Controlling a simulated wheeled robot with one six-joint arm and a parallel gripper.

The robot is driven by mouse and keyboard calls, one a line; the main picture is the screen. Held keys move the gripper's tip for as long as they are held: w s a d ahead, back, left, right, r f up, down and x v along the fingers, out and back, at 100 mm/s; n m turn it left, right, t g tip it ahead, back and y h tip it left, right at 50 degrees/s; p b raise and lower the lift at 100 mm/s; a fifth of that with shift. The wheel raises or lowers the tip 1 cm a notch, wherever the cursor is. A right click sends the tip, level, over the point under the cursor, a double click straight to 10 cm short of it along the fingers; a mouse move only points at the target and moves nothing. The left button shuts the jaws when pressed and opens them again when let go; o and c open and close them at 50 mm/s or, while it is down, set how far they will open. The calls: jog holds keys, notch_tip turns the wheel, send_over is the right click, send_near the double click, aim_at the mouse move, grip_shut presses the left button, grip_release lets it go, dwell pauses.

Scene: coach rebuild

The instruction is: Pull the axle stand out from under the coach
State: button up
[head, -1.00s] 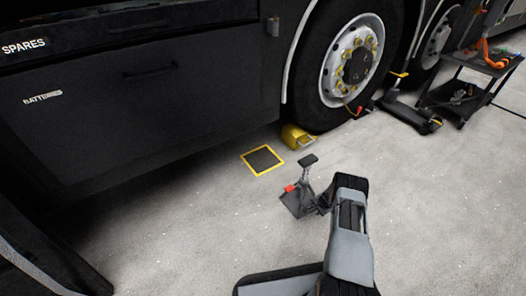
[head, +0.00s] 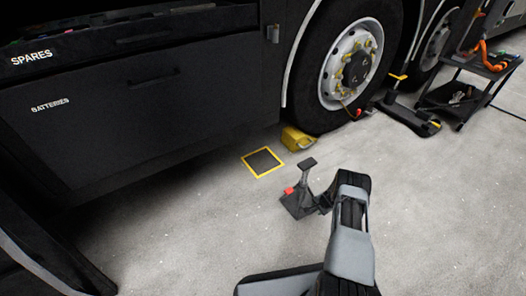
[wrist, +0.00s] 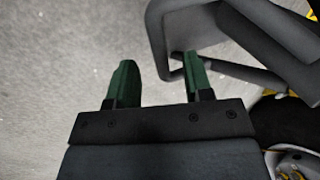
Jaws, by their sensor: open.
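The dark grey axle stand (head: 305,178) stands upright on the open floor, clear of the coach's side (head: 150,110). It has a flat top pad, and a small red part (head: 289,190) shows at its base. My gripper is close to the stand's right side in the head view, mostly hidden by my arm. In the wrist view my gripper (wrist: 155,65) is open, with two green fingers apart and nothing between them. The stand (wrist: 245,40) fills the upper right there. The right finger overlaps a corner of its frame; I cannot tell whether they touch.
A yellow-edged dark square (head: 262,161) lies on the floor beside the coach. A yellow wheel chock (head: 297,138) sits by the coach wheel (head: 348,67). A floor jack (head: 408,113) and a black cart (head: 455,97) are at the right. The floor at front right is clear.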

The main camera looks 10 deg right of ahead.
jog(key=shift+p+v, duration=1.25)
jog(key=shift+v, duration=0.55)
jog(key=shift+r, duration=0.1)
jog(key=p+v, duration=0.6)
jog(key=v, duration=0.8)
jog(key=w+a+r+n+p, duration=0.15)
jog(key=a+r+p, duration=0.3)
jog(key=r, duration=0.95)
jog(key=a+r+n+p, duration=0.3)
jog(key=a+r+p, duration=0.15)
jog(key=r, duration=0.85)
jog(key=w+a+r+n+p, duration=0.15)
jog(key=a+r+p, duration=0.3)
jog(key=r, duration=0.95)
jog(key=s+a+r+n+p, duration=0.2)
jog(key=s+a+r+p, duration=0.15)
jog(key=r, duration=0.55)
jog(key=s+a+r+n+p, duration=0.2)
jog(key=s+r+p, duration=0.2)
jog(key=r, duration=0.5)
jog(key=s+a+r+n+h+p, duration=0.1)
jog(key=s+a+r+n+p, duration=0.2)
jog(key=s+r+p, duration=0.5)
jog(key=s+a+r, duration=0.1)
jog(key=s+r, duration=0.5)
jog(key=shift+s+a, duration=0.15)
jog(key=shift+s, duration=0.2)
